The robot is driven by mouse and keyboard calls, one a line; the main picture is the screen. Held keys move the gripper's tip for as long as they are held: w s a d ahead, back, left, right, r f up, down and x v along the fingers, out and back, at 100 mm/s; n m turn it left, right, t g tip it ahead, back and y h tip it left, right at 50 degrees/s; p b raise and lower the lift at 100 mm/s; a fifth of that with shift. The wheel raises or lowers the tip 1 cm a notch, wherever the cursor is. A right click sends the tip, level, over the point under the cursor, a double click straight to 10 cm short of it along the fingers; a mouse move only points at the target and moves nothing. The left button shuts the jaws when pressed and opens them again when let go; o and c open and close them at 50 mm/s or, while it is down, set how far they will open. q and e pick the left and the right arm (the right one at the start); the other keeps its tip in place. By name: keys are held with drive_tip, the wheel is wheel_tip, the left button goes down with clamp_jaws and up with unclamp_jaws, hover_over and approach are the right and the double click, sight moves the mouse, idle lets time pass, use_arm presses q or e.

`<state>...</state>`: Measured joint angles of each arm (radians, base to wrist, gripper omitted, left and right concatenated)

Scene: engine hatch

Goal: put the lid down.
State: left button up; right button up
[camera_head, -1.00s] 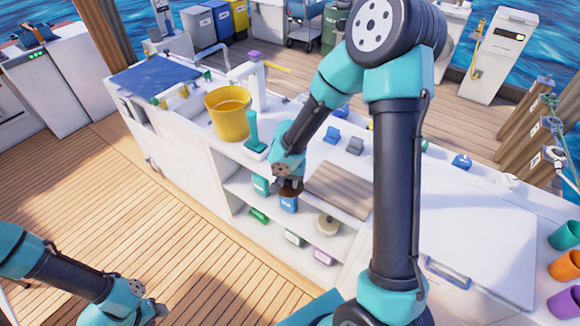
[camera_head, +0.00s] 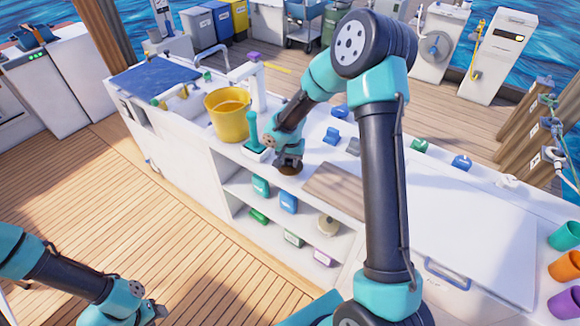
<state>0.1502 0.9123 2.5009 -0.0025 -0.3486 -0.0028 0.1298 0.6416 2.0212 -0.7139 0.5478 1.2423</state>
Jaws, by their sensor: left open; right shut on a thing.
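A dark brown round piece, apparently the lid (camera_head: 289,169), is right under my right gripper (camera_head: 289,160) at the white counter, between the teal-handled tool and the wooden board. The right gripper points down and is shut on it; the fingers partly cover it. I cannot tell whether the lid touches the counter top. My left gripper (camera_head: 150,311) is low at the left, over the wooden deck, open and away from the counter.
A yellow bucket (camera_head: 227,115) and a teal-handled tool (camera_head: 253,133) stand left of the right gripper. A wooden board (camera_head: 335,190) lies to its right. Shelves below hold a blue container (camera_head: 288,202) and other small items. A white hatch panel (camera_head: 470,235) is at the right.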

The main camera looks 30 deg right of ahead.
sight(290, 165)
drive_tip(key=shift+f, duration=1.55)
drive_tip(key=shift+f, duration=0.15)
drive_tip(key=o, duration=0.9)
wheel_tip(290, 165, up, 12)
drive_tip(key=shift+r, duration=0.2)
